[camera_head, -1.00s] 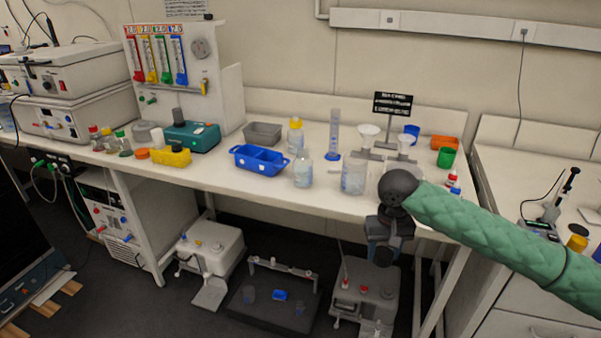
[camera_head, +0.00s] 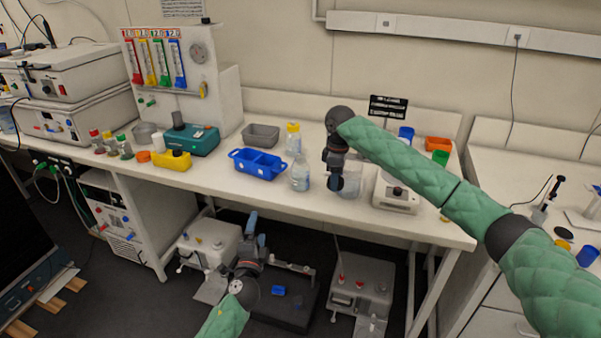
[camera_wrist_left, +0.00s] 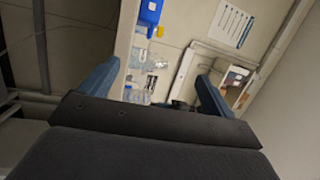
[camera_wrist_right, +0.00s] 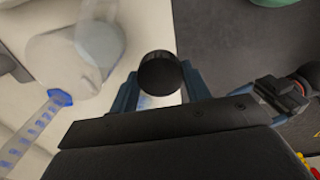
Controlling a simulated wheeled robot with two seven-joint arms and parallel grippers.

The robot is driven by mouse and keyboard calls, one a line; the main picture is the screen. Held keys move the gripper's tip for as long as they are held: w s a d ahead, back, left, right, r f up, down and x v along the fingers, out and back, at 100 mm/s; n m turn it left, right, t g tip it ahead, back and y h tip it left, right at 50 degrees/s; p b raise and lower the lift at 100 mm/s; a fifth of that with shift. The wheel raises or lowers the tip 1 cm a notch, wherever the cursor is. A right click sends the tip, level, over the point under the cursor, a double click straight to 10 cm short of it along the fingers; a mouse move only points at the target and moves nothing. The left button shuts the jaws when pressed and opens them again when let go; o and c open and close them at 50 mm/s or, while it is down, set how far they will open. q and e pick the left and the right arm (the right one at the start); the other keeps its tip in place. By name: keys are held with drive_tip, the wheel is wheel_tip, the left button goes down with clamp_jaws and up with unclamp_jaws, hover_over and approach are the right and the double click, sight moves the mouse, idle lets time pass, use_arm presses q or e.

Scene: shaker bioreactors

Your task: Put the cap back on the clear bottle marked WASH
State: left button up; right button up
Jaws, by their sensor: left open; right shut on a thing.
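A clear bottle (camera_head: 300,176) stands upright near the bench's front edge, with no cap visible on top; its label is too small to read. My right gripper (camera_head: 335,180) points down just right of it, in front of a clear beaker (camera_head: 350,180). In the right wrist view my right gripper (camera_wrist_right: 160,85) is shut on a round black cap (camera_wrist_right: 160,72), apart from the bottle. My left gripper (camera_head: 256,230) is in front of the bench, below its top. In the left wrist view the left gripper (camera_wrist_left: 157,92) is open and empty.
A yellow-capped bottle (camera_head: 293,138) stands behind the clear bottle, and a blue rack (camera_head: 258,163) to its left. A small white device (camera_head: 396,198) is right of the beaker. The blue-based cylinder (camera_wrist_right: 58,98) shows beside the beaker in the right wrist view. The front bench strip is free.

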use_arm(q)
drive_tip(key=w+d+r+m+h+p, duration=0.2)
drive_tip(key=w+d+r+m+h, duration=0.45)
drive_tip(key=m, duration=0.45)
drive_tip(key=m+g+h+p, duration=0.1)
drive_tip(key=m+g+p, duration=0.3)
drive_tip(key=m+g, duration=0.9)
approach(300, 171)
wheel_tip(300, 171, down, 3)
drive_tip(key=a+m+t, duration=0.1)
drive_tip(key=m+t, duration=0.2)
drive_tip(key=shift+w+a+r, duration=0.1)
drive_tip(key=shift+w+r, duration=0.05)
use_arm(e)
drive_tip(key=w+a+r+n, duration=1)
drive_tip(key=w+a+n, duration=0.1)
drive_tip(key=n, duration=0.3)
drive_tip(key=shift+w, duration=0.7)
use_arm(q)
drive_tip(key=shift+w, duration=0.1)
drive_tip(key=x, duration=1.2)
drive_tip(key=shift+s, duration=0.25)
drive_tip(key=shift+c, duration=0.4)
